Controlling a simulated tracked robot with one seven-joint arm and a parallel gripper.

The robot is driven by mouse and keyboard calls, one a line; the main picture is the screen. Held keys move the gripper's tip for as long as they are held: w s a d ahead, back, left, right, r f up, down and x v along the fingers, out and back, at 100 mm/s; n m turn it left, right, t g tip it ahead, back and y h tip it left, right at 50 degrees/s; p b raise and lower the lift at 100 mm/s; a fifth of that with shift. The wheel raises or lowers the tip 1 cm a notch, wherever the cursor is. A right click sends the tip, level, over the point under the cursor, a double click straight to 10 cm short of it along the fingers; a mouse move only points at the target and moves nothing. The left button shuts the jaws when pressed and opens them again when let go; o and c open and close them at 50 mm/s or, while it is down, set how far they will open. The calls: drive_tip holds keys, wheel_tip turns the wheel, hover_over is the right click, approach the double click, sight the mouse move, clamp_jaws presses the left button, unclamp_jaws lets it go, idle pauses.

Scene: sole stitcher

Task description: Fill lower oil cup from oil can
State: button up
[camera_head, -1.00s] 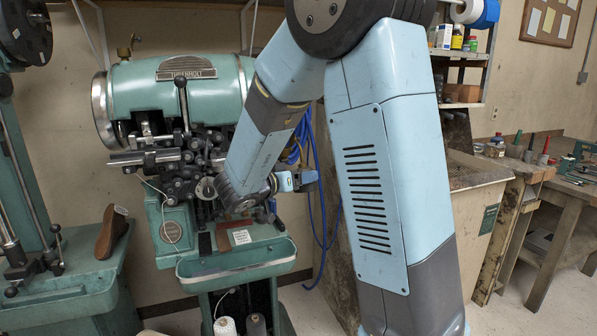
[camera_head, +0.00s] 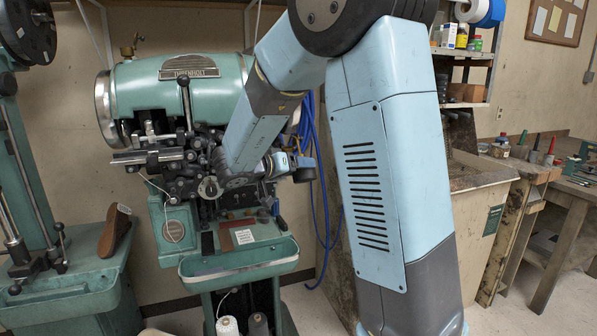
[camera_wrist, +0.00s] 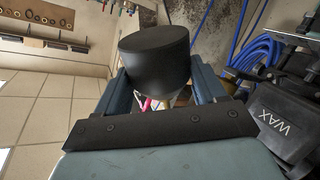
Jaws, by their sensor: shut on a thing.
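In the wrist view a dark, round-ended cylinder, which I take to be the oil can (camera_wrist: 155,52), sits between the two blue-grey fingers of my gripper (camera_wrist: 158,90). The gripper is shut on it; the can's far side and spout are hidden. In the head view my gripper (camera_head: 297,166) is small, at the right side of the green stitcher (camera_head: 180,90), partly behind my forearm. A brass fitting (camera_head: 130,46) stands on top of the stitcher's head. I cannot make out the lower oil cup; my arm covers part of the machine.
The stitcher's tray (camera_head: 240,262) lies below my gripper. Blue hoses (camera_head: 318,200) hang right of the machine and also show in the wrist view (camera_wrist: 258,60). A black box marked WAX (camera_wrist: 285,125) is close at the right there.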

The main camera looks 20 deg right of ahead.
drive_tip(key=shift+w+r+n+g+y, duration=0.2)
drive_tip(key=shift+w+n, duration=0.15)
drive_tip(key=shift+w, duration=0.2)
drive_tip(key=shift+w+r+n+g+y, duration=0.1)
drive_tip(key=shift+w+r+n+g, duration=0.1)
drive_tip(key=shift+w+n, duration=0.25)
idle(0.6)
